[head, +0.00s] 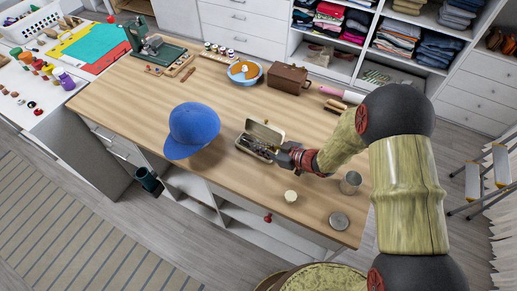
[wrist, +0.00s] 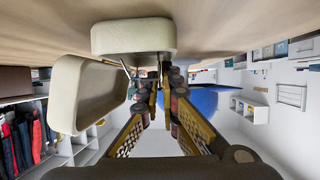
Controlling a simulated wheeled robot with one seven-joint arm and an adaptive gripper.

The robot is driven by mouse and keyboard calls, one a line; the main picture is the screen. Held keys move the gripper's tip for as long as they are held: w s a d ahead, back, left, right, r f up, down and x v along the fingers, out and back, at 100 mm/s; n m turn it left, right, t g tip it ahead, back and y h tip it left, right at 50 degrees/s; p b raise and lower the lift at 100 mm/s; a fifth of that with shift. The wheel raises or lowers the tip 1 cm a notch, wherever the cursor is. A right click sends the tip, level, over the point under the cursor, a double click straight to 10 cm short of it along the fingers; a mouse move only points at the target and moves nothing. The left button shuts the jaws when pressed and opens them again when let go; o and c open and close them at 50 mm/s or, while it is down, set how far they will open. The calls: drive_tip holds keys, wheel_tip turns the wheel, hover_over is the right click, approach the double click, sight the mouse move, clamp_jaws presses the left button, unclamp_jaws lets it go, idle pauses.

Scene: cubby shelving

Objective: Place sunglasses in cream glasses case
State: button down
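The cream glasses case (head: 266,131) lies open on the wooden table, right of the blue cap. In the wrist view its body (wrist: 133,38) and raised lid (wrist: 85,95) show close ahead of the fingers. My gripper (head: 270,152) reaches over the case from the right, its fingertips at the case opening. The wrist view shows the fingers (wrist: 160,85) drawn close together. The dark sunglasses (head: 255,147) show at the fingertips, in or just over the case; a thin piece (wrist: 127,70) juts out beside the fingers. Most of their outline is hidden, and contact with the case floor is unclear.
A blue cap (head: 193,127) stands left of the case. A cream round jar (head: 290,196), a metal cup (head: 350,182) and a grey round lid (head: 339,220) are near the front right. A blue bowl (head: 244,73) and brown box (head: 288,79) stand behind.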

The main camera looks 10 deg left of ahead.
drive_tip(key=shift+s+f, duration=0.1)
drive_tip(key=shift+f, duration=0.2)
drive_tip(key=c, duration=2.5)
unclamp_jaws()
drive_tip(key=shift+f, duration=0.1)
drive_tip(key=shift+c, duration=0.2)
drive_tip(key=o, duration=0.5)
drive_tip(key=shift+r, duration=0.2)
drive_tip(key=shift+d+r, duration=0.25)
drive_tip(key=shift+d, duration=0.25)
drive_tip(key=p+v, duration=0.2)
drive_tip(key=v, duration=0.9)
drive_tip(key=shift+s, duration=0.2)
